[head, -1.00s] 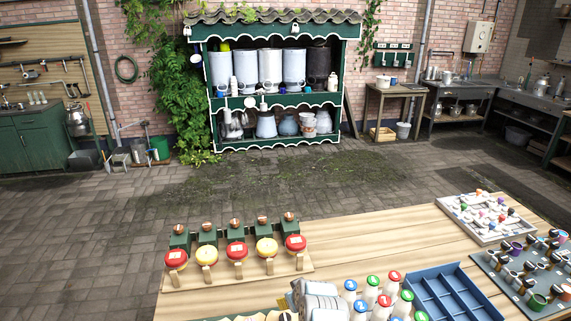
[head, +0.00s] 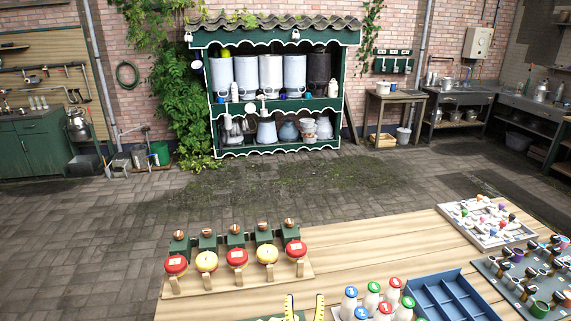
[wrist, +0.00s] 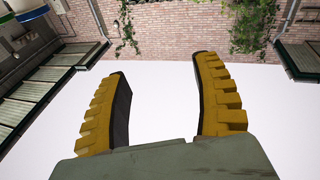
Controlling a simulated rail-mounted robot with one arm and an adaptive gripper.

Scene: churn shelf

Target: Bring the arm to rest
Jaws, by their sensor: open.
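My gripper (head: 304,308) shows at the bottom edge of the head view, its two yellow fingers pointing up and apart. In the wrist view the gripper (wrist: 165,95) is open, with ridged yellow fingers and dark inner pads. Nothing is between the fingers. Behind them are a plain pale area and a brick wall (wrist: 170,22). The rest of my arm is mostly out of view below the head picture.
The wooden table (head: 380,240) holds a board with red and yellow knobs (head: 237,257), numbered bottles (head: 372,296), a blue divided tray (head: 450,300), a white tray of small pieces (head: 485,220) and a rack of cups (head: 525,275). A green churn shelf (head: 275,103) stands behind.

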